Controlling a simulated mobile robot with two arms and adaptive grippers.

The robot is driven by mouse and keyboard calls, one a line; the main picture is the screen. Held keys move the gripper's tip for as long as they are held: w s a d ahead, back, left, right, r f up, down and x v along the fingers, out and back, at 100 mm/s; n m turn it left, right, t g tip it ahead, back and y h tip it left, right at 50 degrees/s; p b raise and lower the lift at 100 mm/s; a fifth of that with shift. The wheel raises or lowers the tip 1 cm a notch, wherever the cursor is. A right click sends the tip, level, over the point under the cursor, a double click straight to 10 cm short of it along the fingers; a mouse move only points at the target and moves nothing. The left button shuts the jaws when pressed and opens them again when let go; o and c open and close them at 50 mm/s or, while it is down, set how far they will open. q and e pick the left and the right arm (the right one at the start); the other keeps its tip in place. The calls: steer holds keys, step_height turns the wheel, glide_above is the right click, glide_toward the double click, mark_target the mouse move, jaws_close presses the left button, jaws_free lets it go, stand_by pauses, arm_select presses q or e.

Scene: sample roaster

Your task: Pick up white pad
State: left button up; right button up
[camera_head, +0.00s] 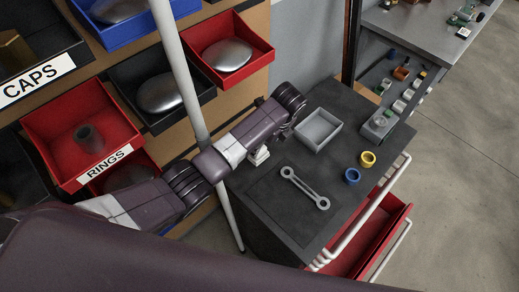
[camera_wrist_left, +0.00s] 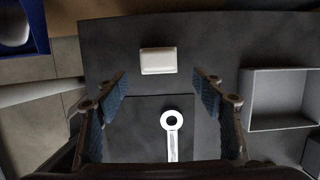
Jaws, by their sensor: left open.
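The white pad (camera_wrist_left: 158,60) is a small rounded block on the dark worktop (camera_wrist_left: 215,40), seen in the left wrist view. In the head view the white pad (camera_head: 261,157) shows partly, just below my left arm, which hides the rest. My left gripper (camera_wrist_left: 162,88) is open and empty, with its two fingers spread wide. The pad appears between and beyond the fingertips in the left wrist view, and neither finger touches it. In the head view the arm mostly hides the left gripper. My right gripper is not in view.
A grey tray (camera_head: 318,130) and a wrench (camera_head: 305,188) lie near the pad. A yellow ring (camera_head: 367,159), a blue ring (camera_head: 352,176) and a grey device (camera_head: 379,123) stand farther right. A pale post (camera_head: 182,75) and wall bins (camera_head: 82,133) are at left. A red drawer (camera_head: 365,245) is open.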

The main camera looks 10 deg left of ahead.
mark_target(264, 154)
arm_select(q)
steer(key=shift+a+f, duration=0.3)
steer(key=shift+w+a+f+p, duration=0.15)
steer(key=shift+a+f+p, duration=0.15)
steer(key=shift+f, duration=0.25)
steer(key=shift+w+a+f+p, duration=0.15)
steer(key=shift+a+f, duration=0.25)
steer(key=shift+f, duration=0.15)
steer(key=shift+x, duration=1.1)
steer(key=shift+w+d, duration=0.15)
steer(key=c, duration=1.3)
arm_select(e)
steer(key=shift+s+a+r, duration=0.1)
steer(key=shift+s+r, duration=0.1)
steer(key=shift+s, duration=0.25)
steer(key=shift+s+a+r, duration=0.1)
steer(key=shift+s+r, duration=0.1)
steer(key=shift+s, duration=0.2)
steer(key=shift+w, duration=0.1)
